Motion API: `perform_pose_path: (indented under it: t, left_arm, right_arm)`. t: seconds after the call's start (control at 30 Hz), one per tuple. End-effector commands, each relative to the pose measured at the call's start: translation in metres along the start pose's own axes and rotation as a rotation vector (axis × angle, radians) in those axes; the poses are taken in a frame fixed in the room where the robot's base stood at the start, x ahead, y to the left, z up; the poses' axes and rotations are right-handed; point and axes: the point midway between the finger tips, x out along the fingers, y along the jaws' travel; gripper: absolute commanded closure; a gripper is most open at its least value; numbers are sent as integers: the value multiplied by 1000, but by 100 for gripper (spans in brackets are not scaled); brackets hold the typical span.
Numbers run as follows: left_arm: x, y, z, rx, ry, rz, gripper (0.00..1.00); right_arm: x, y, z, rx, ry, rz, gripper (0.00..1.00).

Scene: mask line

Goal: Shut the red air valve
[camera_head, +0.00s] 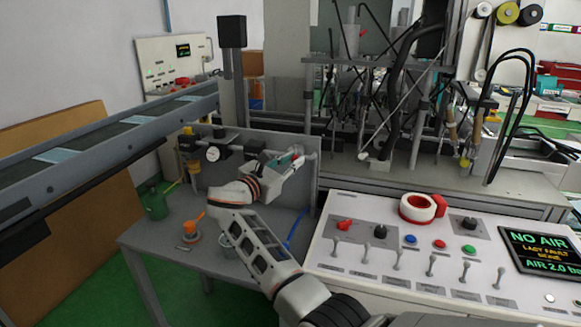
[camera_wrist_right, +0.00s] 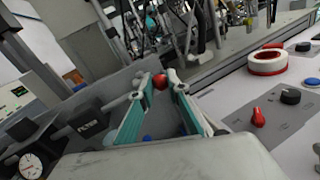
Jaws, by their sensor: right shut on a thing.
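My right gripper (camera_head: 291,160) reaches over the small grey side table to the air fittings on its back panel. In the right wrist view the fingertips of my right gripper (camera_wrist_right: 157,84) are closed around a small red valve part (camera_wrist_right: 160,81). In the head view the red valve (camera_head: 298,157) shows only as a small red spot by the fingers. A grey pipe fitting lies beside it. Most of the valve is hidden by the gripper, so its handle angle cannot be told. My left gripper is not in view.
A pressure gauge (camera_head: 213,153) sits on the panel left of the gripper. The control panel (camera_head: 340,250) at right carries switches, a red-and-white tape roll (camera_head: 421,208) and a display (camera_head: 538,252) reading NO AIR. A green can (camera_head: 155,205) stands on the side table (camera_head: 165,232).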

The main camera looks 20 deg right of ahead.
Motion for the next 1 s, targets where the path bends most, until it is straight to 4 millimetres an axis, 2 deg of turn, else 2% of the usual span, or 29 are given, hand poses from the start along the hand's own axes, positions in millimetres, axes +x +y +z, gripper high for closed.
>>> perform_pose_path:
  t: [0.6,0.63,0.67,1.0]
  left_arm:
    - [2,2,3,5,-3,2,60]
    - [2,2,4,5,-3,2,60]
    - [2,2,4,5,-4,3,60]
    - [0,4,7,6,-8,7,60]
  right_arm:
    - [2,0,3,3,-9,-33,100]
    - [2,0,3,3,-9,-33,76]
    - [2,0,3,3,-9,-33,68]
    - [1,0,2,2,-7,-32,67]
